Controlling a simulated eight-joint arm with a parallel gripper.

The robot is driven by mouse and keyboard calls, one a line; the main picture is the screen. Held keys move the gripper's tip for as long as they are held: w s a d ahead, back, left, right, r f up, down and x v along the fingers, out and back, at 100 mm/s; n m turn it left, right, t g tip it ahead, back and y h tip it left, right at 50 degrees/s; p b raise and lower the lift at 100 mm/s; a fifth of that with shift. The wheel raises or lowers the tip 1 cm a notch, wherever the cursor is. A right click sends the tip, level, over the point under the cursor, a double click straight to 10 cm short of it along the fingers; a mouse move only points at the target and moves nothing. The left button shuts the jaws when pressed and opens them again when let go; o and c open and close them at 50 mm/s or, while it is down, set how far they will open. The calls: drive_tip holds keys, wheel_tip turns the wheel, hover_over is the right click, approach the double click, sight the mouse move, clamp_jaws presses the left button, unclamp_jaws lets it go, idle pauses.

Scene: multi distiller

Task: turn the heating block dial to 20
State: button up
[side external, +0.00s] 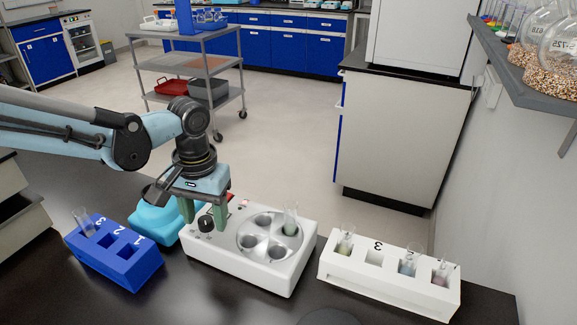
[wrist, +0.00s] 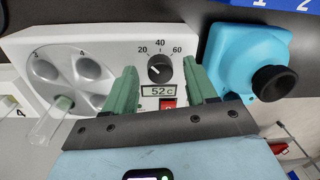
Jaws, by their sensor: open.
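The white heating block (side external: 265,275) stands on the dark bench, and its face also fills much of the wrist view (wrist: 110,45). Its black dial (wrist: 160,69) has the marks 20, 40 and 60 around it. The pointer direction is too small to read surely. The display (wrist: 157,91) reads about 52 c, with a red switch (wrist: 168,103) beside it. My gripper (side external: 197,217) is open above the block, its green fingers pointing down. In the wrist view the fingers stand on either side of the dial with gaps; I see no contact.
A light-blue device with a black knob (wrist: 272,82) and a blue tube rack (side external: 118,263) stand left of the block in the side view. A white rack (side external: 390,290) with several tubes stands right. A tube (side external: 291,220) sits upright in the block's round plate.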

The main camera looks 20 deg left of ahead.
sight(208, 220)
wheel_tip(208, 220, up, 12)
drive_tip(key=shift+d, duration=0.35)
drive_tip(key=shift+a, duration=0.1)
idle(0.4)
drive_tip(key=s+a+f+m+t, duration=0.1)
drive_tip(key=s+a+f+t, duration=0.1)
drive_tip(key=a, duration=0.3)
drive_tip(key=s+a+f+m+t, duration=0.1)
drive_tip(key=s+a+f+t, duration=0.2)
drive_tip(key=s+a+t, duration=0.2)
drive_tip(key=shift+s+a+f+h, duration=0.15)
drive_tip(key=shift+a+f+h, duration=0.15)
drive_tip(key=shift+a, duration=0.45)
